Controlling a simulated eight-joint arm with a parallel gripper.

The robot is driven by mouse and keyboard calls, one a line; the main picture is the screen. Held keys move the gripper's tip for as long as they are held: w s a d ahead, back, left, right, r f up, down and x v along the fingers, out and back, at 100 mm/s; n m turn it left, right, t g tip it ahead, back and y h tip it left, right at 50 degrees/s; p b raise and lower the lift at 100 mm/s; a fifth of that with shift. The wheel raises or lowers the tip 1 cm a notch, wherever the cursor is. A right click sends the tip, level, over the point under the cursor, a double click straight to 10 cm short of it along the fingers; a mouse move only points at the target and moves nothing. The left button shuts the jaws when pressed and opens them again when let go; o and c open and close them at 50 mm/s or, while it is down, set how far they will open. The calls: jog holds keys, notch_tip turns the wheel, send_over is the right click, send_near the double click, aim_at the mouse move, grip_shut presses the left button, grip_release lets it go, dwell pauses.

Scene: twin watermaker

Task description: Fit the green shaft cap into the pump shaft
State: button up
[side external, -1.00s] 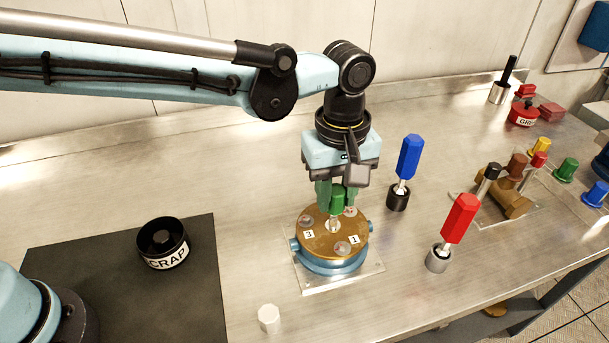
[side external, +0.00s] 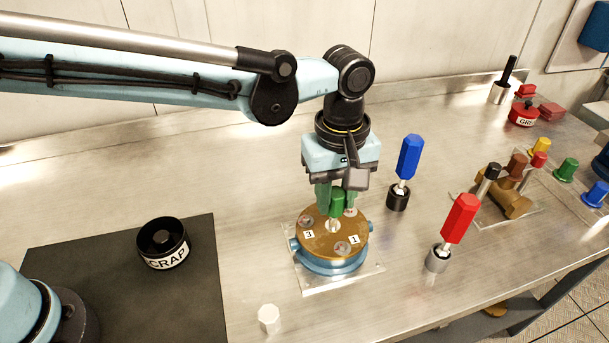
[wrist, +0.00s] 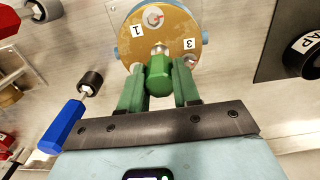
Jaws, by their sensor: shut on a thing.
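The green shaft cap (side external: 337,204) is held between the green fingers of my gripper (side external: 337,197). It hangs over the middle of the pump (side external: 331,250), which has a brass top marked 1 and 3 and a blue body. In the wrist view the cap (wrist: 158,76) sits between the two fingers (wrist: 159,88). The pale shaft end (wrist: 160,50) shows just beyond the cap, at the centre of the brass top (wrist: 176,22). The cap hides part of the shaft, and I cannot tell whether they touch.
A blue-handled tool (side external: 409,158) and a red-handled tool (side external: 460,218) stand in holders right of the pump. A white hexagonal piece (side external: 269,318) lies in front. A black scrap container (side external: 163,243) stands on a dark mat at left. Several coloured caps stand at far right.

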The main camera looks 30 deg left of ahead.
aim_at(335, 209)
jog(key=shift+f, duration=1.6)
dwell(0.3)
jog(key=o, duration=1)
jog(key=shift+c, duration=0.2)
notch_tip(335, 209, up, 12)
